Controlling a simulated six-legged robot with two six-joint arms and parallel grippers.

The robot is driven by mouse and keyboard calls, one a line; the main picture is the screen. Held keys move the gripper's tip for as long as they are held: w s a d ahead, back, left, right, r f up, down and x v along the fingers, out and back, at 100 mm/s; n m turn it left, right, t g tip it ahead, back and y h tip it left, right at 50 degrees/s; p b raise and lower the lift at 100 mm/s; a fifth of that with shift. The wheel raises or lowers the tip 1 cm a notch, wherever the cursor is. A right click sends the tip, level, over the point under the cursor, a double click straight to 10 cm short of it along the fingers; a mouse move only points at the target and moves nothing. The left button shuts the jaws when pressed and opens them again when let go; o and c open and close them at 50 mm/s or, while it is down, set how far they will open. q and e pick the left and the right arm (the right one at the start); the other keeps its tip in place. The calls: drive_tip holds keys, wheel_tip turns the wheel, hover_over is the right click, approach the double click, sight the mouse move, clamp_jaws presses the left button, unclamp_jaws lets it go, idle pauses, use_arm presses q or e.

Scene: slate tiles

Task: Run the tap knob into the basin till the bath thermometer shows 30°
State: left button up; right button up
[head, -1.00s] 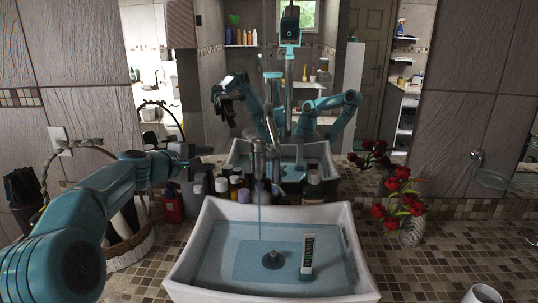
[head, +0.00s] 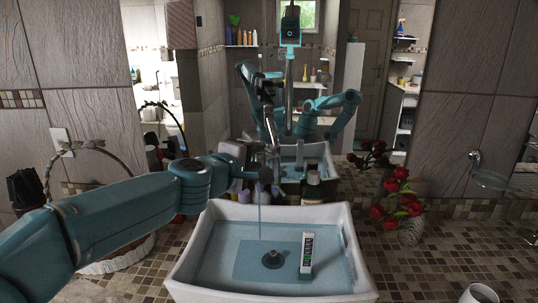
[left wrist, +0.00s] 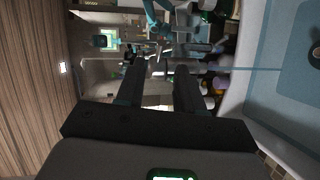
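The white basin (head: 190,262) holds shallow bluish water. A thin stream (head: 260,218) runs into it from the tap (head: 265,176), which is mostly hidden behind my left gripper. The tap knob cannot be made out. The white bath thermometer (head: 307,252) stands upright in the basin, right of the round drain plug (head: 272,259); its reading is too small to tell. My left gripper (head: 262,158) is at the tap's upper part. In the left wrist view its two dark fingers (left wrist: 160,75) are apart with a gap between them. My right gripper shows only vaguely in the mirror.
Several bottles (head: 313,187) stand behind the basin, below the mirror. A vase of red flowers (head: 410,230) is on the right, a wicker basket (head: 118,260) on the left behind my arm. A white cup (head: 481,293) is at front right. The tiled counter right of the basin is mostly clear.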

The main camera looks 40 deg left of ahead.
sight(268, 151)
use_arm(q)
drive_tip(key=x, duration=0.8)
clamp_jaws()
